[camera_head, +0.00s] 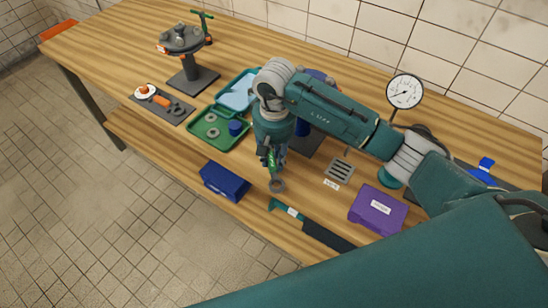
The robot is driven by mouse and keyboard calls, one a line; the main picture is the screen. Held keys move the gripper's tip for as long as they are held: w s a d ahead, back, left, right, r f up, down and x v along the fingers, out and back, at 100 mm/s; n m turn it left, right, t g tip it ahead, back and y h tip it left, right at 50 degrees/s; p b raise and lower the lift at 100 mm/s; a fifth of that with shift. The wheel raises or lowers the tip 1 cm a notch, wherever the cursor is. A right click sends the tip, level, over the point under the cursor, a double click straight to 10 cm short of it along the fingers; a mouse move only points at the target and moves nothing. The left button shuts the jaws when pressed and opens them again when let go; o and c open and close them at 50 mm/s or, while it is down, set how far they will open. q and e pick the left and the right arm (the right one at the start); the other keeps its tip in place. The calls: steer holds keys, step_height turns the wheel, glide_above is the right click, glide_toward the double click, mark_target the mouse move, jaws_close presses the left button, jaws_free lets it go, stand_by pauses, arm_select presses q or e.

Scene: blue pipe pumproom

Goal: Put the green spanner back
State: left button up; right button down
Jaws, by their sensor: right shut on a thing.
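The green spanner (272,164) hangs from my right gripper (271,154), which points down over the front half of the wooden bench (160,57). Its green shaft shows between the fingers, and its grey ring end (277,186) points down towards the bench's front edge. I cannot tell whether the ring touches the wood. A grey slotted plate (340,170) with a small white label (332,184) lies to the right of the gripper. A dark mat (306,145) lies behind the gripper, partly hidden by my right arm. My left gripper is not in view.
A blue box (224,181) and a green tool with a black handle (325,236) lie near the front edge. A purple box (377,209) is at right. A green tray (207,141), a grey vise stand (190,72) and a dial gauge (404,91) stand farther back.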

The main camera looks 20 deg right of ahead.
steer(key=shift+f, duration=0.75)
steer(key=c, duration=1.4)
jaws_free()
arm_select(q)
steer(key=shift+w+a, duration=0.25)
arm_select(e)
steer(key=shift+o, duration=0.2)
